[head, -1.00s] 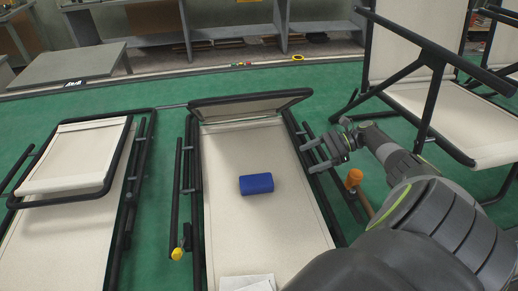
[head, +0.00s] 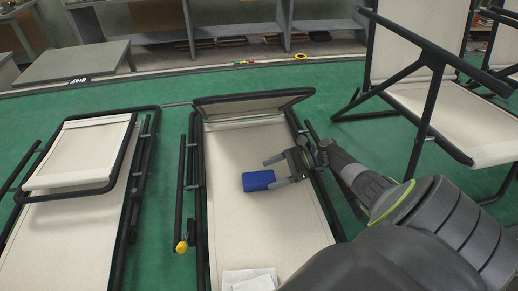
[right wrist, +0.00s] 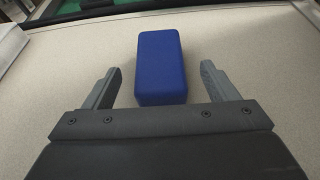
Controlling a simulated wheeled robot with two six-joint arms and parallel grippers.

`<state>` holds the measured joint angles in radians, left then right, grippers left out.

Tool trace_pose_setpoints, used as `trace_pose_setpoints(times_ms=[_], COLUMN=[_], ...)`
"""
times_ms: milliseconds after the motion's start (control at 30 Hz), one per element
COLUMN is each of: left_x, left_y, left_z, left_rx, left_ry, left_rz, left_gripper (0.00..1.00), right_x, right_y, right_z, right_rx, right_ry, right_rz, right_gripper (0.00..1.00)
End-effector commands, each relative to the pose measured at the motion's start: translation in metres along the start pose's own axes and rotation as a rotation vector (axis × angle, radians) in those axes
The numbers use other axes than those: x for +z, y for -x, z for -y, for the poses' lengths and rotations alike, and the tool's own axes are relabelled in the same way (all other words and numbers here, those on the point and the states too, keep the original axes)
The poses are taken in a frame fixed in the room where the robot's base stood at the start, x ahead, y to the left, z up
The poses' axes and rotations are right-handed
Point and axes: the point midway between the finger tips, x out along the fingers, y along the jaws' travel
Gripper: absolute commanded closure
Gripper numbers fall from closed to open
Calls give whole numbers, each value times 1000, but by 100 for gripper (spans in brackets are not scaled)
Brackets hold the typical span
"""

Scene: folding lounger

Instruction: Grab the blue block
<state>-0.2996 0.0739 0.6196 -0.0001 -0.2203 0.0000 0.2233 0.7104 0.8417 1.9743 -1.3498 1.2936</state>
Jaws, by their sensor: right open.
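The blue block (head: 258,181) lies on the beige fabric of the middle lounger (head: 222,220) in the head view. My right gripper (head: 273,172) is open at the block's right side, its fingers pointing left toward it. In the right wrist view the blue block (right wrist: 161,66) lies ahead between the two open fingers (right wrist: 160,85), its near end between the fingertips. A gap shows on each side, so neither finger touches it. My left gripper is not in view.
A folded lounger (head: 75,160) lies at the left, and an upright one (head: 430,90) stands at the right. White papers (head: 250,280) lie near the middle lounger's front. A yellow-capped tool (head: 181,246) is beside its left rail. The green floor (head: 350,130) is open between loungers.

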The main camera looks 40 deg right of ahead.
Motion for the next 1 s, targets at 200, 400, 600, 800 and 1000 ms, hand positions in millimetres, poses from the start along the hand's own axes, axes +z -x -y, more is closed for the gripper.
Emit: trace_pose_setpoints(times_ms=[200, 400, 600, 800, 1000], left_x=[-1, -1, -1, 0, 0], left_y=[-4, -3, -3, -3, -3], left_z=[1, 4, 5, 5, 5], left_rx=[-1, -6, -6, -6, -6], left_ry=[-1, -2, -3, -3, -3], left_rz=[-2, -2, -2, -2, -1], left_gripper=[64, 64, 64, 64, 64], right_x=[0, 0, 0, 0, 1], right_y=[-24, -24, -23, -23, -23], right_z=[-1, 0, 0, 0, 0], right_rx=[0, 0, 0, 0, 0], right_ry=[0, 0, 0, 0, 0], right_rz=[1, 0, 0, 0, 0], right_gripper=[20, 24, 50, 68, 68])
